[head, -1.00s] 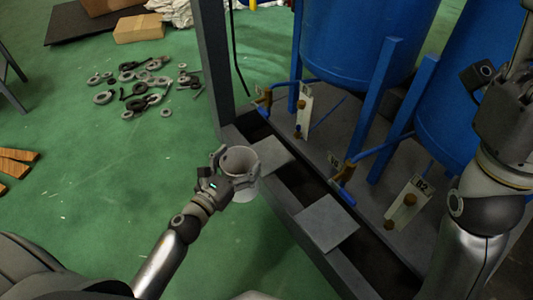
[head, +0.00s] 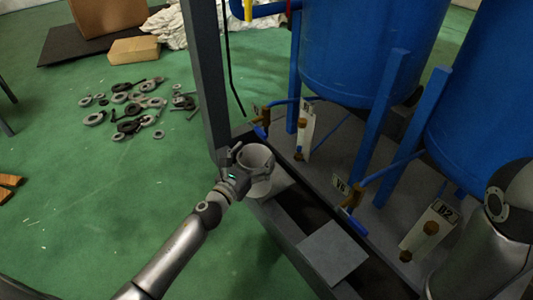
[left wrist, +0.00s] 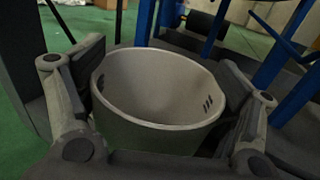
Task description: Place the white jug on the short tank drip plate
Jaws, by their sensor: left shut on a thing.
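The white jug (head: 258,158) is an open-topped, light grey-white cup, upright in my left gripper (head: 250,168) in the head view. My left gripper is shut on it, with a finger on either side. In the left wrist view, the jug (left wrist: 155,85) sits between the two fingers (left wrist: 158,110), empty inside as far as I can see. A grey square drip plate (head: 283,184) lies partly hidden behind and under the jug; I cannot tell whether the jug touches it. A second drip plate (head: 332,253) lies nearer. My right gripper is out of view.
Blue tanks (head: 365,45) stand on a grey frame with blue legs, pipes and brass valves (head: 352,198). A dark grey post (head: 204,75) rises just beyond the jug. Metal rings and fittings (head: 130,105) litter the green floor at the left.

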